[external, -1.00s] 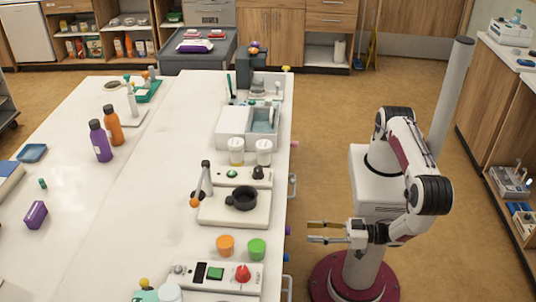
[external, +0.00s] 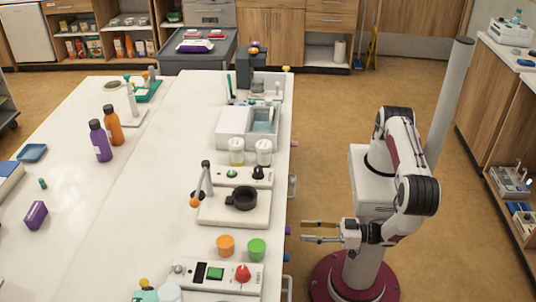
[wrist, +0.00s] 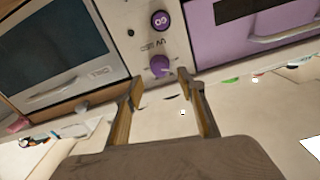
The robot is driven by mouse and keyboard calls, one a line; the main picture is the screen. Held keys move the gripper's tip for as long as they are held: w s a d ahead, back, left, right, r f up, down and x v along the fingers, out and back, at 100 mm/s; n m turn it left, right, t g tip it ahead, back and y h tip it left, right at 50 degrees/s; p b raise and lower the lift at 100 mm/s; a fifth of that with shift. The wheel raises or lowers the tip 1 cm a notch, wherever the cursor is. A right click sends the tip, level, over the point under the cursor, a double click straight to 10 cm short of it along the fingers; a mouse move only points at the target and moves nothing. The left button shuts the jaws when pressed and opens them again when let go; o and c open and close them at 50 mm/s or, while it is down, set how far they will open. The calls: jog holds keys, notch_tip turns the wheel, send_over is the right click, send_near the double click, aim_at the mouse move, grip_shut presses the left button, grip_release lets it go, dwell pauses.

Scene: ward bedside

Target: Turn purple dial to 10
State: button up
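A round purple dial (wrist: 160,66) sits on a pale panel in the wrist view, below a round purple marking (wrist: 160,20). I cannot read the dial's setting. My gripper (wrist: 158,80) is open, its two fingers either side of the dial in the picture, with nothing between them. I cannot tell how far the fingertips are from the panel. In the external view my gripper (external: 303,231) points left at the counter's side, a short gap from it. A small purple knob (external: 288,230) shows at that edge; the panel face is hidden there.
The panel lies between a dark-windowed door (wrist: 55,50) and a purple-fronted door (wrist: 240,30) with a handle.

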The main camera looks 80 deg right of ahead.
aim_at(286, 230)
jog(key=shift+w, duration=2.7)
jog(key=shift+c, duration=0.3)
jog(key=c, duration=1)
